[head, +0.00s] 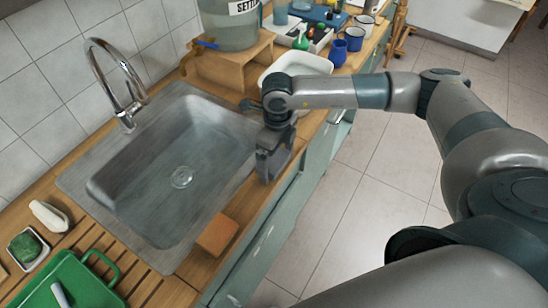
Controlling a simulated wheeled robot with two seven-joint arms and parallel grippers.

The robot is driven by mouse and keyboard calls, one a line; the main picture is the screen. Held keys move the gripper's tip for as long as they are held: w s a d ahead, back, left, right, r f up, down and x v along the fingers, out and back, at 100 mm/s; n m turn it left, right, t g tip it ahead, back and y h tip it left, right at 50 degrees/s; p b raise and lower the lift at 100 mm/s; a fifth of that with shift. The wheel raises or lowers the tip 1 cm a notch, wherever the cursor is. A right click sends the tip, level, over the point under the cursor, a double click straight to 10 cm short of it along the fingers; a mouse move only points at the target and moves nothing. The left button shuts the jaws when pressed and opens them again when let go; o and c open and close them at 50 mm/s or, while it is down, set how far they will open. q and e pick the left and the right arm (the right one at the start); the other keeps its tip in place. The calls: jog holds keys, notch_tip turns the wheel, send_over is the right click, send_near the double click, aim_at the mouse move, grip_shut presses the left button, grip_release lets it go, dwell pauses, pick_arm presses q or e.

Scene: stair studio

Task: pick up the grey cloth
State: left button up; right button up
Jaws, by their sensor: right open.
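My right gripper (268,166) points down over the front strip of the wooden counter (239,262), just right of the sink (222,113). Its jaws are open, seen from above and partly covered by my own wrist. I cannot make out a grey cloth for certain. It may be hidden below or behind the gripper, where the grey shapes run together. My left gripper is not in view.
An orange-brown block (217,234) lies at the sink's front edge. A curved tap (121,85) stands behind the sink. A white basin (296,65), a wooden stand (233,68) and blue mugs (338,53) crowd the far counter. A green tray (75,284) is near left.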

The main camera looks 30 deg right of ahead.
jog(key=shift+f, duration=0.1)
jog(key=shift+c, duration=0.6)
jog(key=c, duration=0.9)
